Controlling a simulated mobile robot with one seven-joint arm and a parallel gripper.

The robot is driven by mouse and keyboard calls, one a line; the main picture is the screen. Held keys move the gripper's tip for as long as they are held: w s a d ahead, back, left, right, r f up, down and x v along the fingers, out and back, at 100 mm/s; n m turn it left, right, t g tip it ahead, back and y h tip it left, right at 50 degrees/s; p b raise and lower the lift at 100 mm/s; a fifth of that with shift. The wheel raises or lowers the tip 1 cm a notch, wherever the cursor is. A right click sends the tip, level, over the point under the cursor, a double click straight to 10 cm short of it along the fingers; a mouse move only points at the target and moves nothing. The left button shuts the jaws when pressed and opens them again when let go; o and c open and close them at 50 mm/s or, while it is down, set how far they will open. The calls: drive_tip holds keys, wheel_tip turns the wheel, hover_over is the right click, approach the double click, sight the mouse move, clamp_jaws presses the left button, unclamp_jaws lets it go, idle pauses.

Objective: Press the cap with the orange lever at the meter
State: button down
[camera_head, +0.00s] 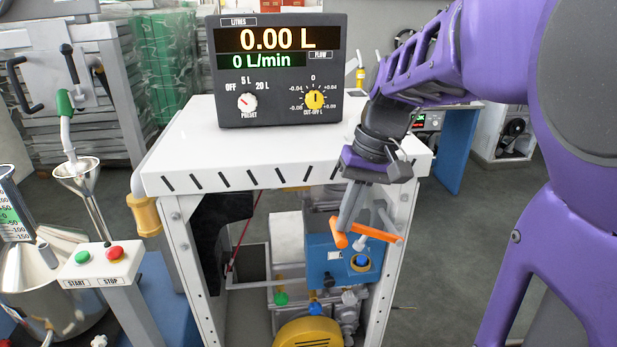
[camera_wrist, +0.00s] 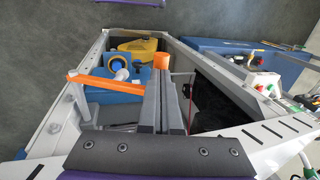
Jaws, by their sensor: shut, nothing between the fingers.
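The meter (camera_head: 281,70) stands on the white table and reads 0.00 L and 0 L/min. An orange lever (camera_head: 380,232) shows below the tabletop's front edge; its bar (camera_wrist: 105,82) crosses left of my fingers in the wrist view. My gripper (camera_head: 345,225) is shut and empty, pointing down at the lever.
The white tabletop (camera_head: 190,145) overhangs the frame, whose post (camera_head: 395,250) stands close to my gripper. A yellow housing (camera_head: 310,333) and pipework lie below. A START/STOP panel (camera_head: 95,267) and a funnel (camera_head: 78,172) stand at left. Open floor lies right.

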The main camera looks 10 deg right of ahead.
drive_tip(key=shift+a+f+h, duration=0.5)
drive_tip(key=shift+f, duration=0.05)
wheel_tip(320, 180, down, 6)
drive_tip(key=a+h+b, duration=0.1)
drive_tip(key=a+h, duration=0.1)
drive_tip(key=h, duration=0.1)
drive_tip(key=shift+a+f, duration=0.15)
drive_tip(key=shift+a, duration=0.15)
drive_tip(key=shift+s+f, duration=0.15)
drive_tip(key=shift+s, duration=0.05)
wheel_tip(320, 180, up, 14)
drive_tip(key=a+p, duration=0.3)
drive_tip(key=p, duration=0.2)
drive_tip(key=shift+w+r, duration=0.2)
drive_tip(key=shift+r, duration=0.05)
